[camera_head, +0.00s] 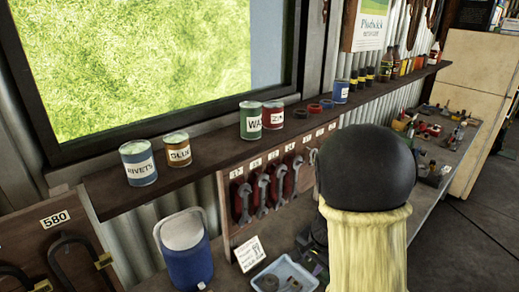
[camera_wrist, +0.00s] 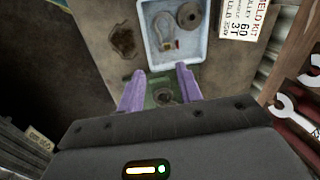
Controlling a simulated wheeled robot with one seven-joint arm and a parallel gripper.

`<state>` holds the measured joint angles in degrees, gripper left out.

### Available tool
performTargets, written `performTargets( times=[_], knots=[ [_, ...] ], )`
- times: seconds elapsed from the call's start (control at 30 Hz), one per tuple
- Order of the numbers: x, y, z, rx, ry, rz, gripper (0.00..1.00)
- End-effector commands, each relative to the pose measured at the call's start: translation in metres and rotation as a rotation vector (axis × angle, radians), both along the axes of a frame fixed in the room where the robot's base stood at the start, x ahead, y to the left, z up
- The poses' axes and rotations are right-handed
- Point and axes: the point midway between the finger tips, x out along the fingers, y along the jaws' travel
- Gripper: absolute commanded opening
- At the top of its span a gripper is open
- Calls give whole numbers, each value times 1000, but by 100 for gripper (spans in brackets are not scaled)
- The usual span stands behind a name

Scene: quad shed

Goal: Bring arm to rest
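My gripper (camera_wrist: 161,72) shows in the wrist view as two purple fingers with a clear gap between them. It is open, above the workbench. A green item with a dark round part (camera_wrist: 162,94) shows between and below the fingers; I cannot tell how far below it is, and no grip on it is visible. The fingers point toward a pale blue tray (camera_wrist: 150,49) that holds a shackle-like piece and a round disc. In the head view I cannot make out the fingers.
A wrench board (camera_head: 233,216) stands behind the bench. A narrow shelf (camera_head: 215,150) above it holds several cans and bottles. Small parts crowd the bench's far end.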

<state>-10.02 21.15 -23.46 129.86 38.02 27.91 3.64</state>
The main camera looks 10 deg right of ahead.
Motion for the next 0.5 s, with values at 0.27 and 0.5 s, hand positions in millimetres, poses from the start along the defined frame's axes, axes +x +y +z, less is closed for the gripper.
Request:
performTargets(
  times=[0.27, 0.5],
  knots=[
    [-47, 20, 23, -85, -33, 342, 36],
    [-91, 33, 44, -240, -104, 740, 36]
  ],
)
